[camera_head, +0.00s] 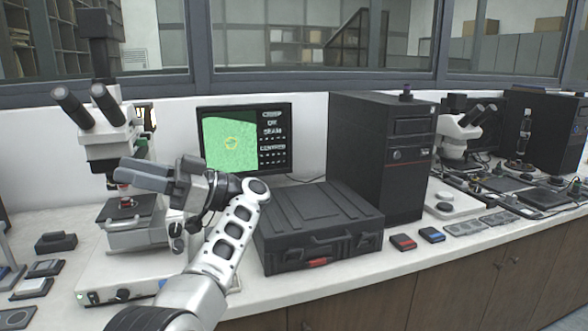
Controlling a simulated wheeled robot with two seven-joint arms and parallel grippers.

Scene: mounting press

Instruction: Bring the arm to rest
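My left arm (232,235) comes in from the bottom and reaches up in front of the left microscope. Its gripper (120,170) points left, in front of the microscope body and above its stage. The two grey fingers lie side by side with no clear gap, and I see nothing held between them. My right arm and gripper are not in view.
The left microscope (108,148) stands close behind my gripper. A black case (318,228), a monitor (247,140) and a black computer tower (375,150) are to the right. Small dark items lie at the left. The white bench front (345,275) is clear.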

